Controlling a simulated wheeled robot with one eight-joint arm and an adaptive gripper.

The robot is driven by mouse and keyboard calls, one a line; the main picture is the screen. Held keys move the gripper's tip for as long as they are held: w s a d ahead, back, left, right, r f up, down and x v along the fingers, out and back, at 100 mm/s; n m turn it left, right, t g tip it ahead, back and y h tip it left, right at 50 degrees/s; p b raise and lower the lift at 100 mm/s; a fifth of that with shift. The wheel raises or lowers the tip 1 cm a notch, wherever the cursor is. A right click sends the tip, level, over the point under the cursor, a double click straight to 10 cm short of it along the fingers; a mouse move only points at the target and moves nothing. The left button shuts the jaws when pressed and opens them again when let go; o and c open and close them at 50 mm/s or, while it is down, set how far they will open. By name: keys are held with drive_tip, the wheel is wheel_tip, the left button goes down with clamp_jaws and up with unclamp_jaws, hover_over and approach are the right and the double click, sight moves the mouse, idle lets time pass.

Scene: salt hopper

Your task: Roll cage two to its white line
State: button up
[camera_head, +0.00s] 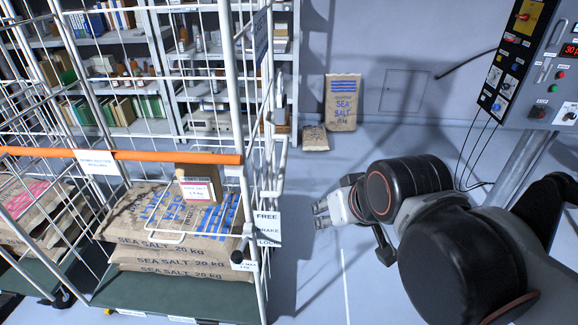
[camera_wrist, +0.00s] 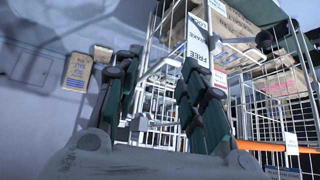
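A white wire roll cage (camera_head: 232,120) with an orange bar (camera_head: 190,156) stands at left in the head view, loaded with sea salt sacks (camera_head: 175,230); I cannot read its number. Its side carries a FREE / BRAKE / LOCK plate (camera_head: 267,228) and a dark knob (camera_head: 237,257). The plate also shows in the wrist view (camera_wrist: 198,45). A white line (camera_head: 346,285) runs on the floor right of the cage. My gripper (camera_head: 318,213) is right of the cage, pointing at it, apart from it. In the wrist view its fingers (camera_wrist: 155,85) are spread with nothing between them.
Another sack-loaded cage (camera_head: 40,225) stands at far left. Shelving (camera_head: 175,80) with boxes is behind. A sea salt sack (camera_head: 343,103) and a smaller one (camera_head: 315,138) stand by the wall. A control panel (camera_head: 540,75) is at right. Floor between cage and arm is clear.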

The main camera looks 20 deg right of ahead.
drive_tip(key=w+r+m+t+y, duration=0.1)
drive_tip(key=w+r+m, duration=0.1)
drive_tip(key=w, duration=1)
drive_tip(key=m+t+y+b, duration=0.3)
drive_tip(key=m+y, duration=0.2)
approach(284, 161)
drive_tip(key=s+a+r, duration=0.2)
drive_tip(key=s+r, duration=0.3)
drive_tip(key=s, duration=0.1)
drive_tip(key=w+d+f+m+t+y+b, duration=0.1)
drive_tip(key=w+d+f+m+t, duration=0.25)
drive_tip(key=f, duration=0.55)
drive_tip(key=shift+m, duration=0.25)
drive_tip(key=b+x, duration=0.3)
drive_tip(key=x, duration=1)
drive_tip(key=shift+r+b, duration=0.15)
drive_tip(key=shift+b, duration=0.2)
clamp_jaws()
